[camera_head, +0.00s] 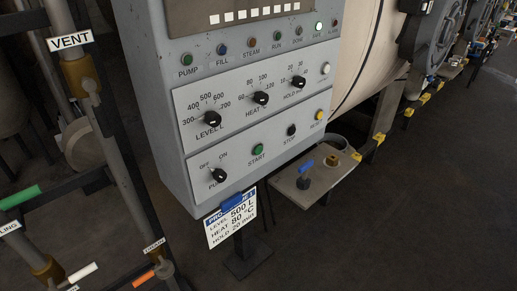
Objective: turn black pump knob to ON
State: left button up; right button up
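The black pump knob (218,175) sits at the lower left of the lower light-grey panel strip (240,165) on the grey control box. OFF is printed at its upper left and ON at its upper right. Its pale pointer mark appears to lean to the upper left, toward OFF, though it is small. The PUMP label below it is partly covered by the knob. Neither of my grippers shows in the head view, and nothing touches the knob.
A green START button (258,149), a black STOP button (291,130) and a yellow button (319,115) share the strip. Three black dials sit above. A recipe card (231,220) hangs from a blue clip below. Pipes with coloured handles stand left; a small valve table (322,185) stands right.

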aim_at(219, 176)
jog(key=i+l+u, duration=0.35)
jog(key=l, duration=0.55)
jog(key=l+u, duration=0.35)
jog(key=l, duration=0.55)
jog(key=i+l+u, duration=0.1)
jog(key=l+u, duration=0.25)
jog(key=l, duration=0.65)
